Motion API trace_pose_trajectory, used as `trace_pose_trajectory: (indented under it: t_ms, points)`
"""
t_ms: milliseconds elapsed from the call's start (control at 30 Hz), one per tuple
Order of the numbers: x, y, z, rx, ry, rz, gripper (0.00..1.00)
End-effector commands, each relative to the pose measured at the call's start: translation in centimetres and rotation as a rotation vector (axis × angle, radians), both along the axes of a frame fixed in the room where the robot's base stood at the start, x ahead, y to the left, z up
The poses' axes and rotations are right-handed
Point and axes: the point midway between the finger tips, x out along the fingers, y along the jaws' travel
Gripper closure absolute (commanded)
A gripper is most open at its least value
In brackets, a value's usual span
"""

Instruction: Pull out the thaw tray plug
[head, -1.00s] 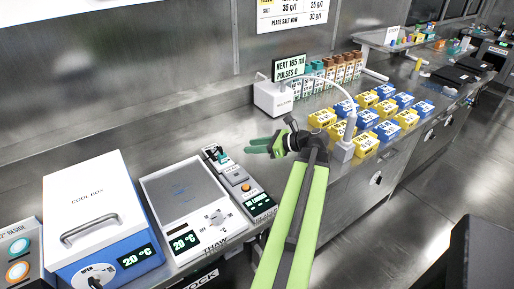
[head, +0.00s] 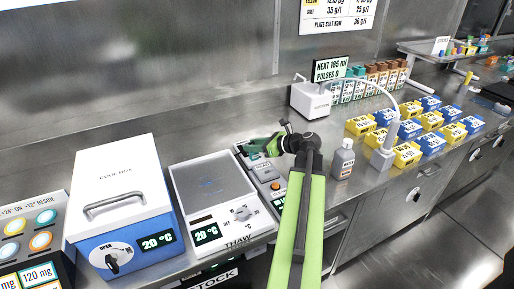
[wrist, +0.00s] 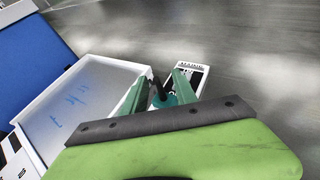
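The thaw tray (head: 212,190) is a white unit with a grey plate and a dial, and reads 20 °C. To its right on the bench is a narrow socket strip (head: 266,172), whose end shows in the wrist view (wrist: 192,72). My gripper (head: 253,150) is over the far end of the strip. In the wrist view, my gripper (wrist: 158,78) has its two green fingers apart. Between them is a teal plug (wrist: 161,101) with a dark cable. Gaps show beside the plug. My gripper hides the plug in the head view. I cannot tell how deep it sits.
A blue and white cool box (head: 118,195) stands left of the tray. A white dispenser (head: 311,98) and rows of yellow and blue boxes (head: 408,153) are farther right. A steel wall runs behind the bench.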

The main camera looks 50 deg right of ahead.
Motion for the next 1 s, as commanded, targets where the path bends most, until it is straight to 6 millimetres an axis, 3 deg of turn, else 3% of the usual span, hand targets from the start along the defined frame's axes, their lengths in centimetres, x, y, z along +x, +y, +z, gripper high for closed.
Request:
trace_pose_trajectory:
  t_ms: [133, 400, 1000]
  points:
    - [-0.04, -0.02, 0.04, 0.0, 0.0, 0.0, 0.67]
    - [-0.07, -0.06, 0.03, 0.0, 0.0, -0.001, 1.0]
    - [-0.12, -0.13, 0.63, 0.0, -0.001, -0.002, 1.0]
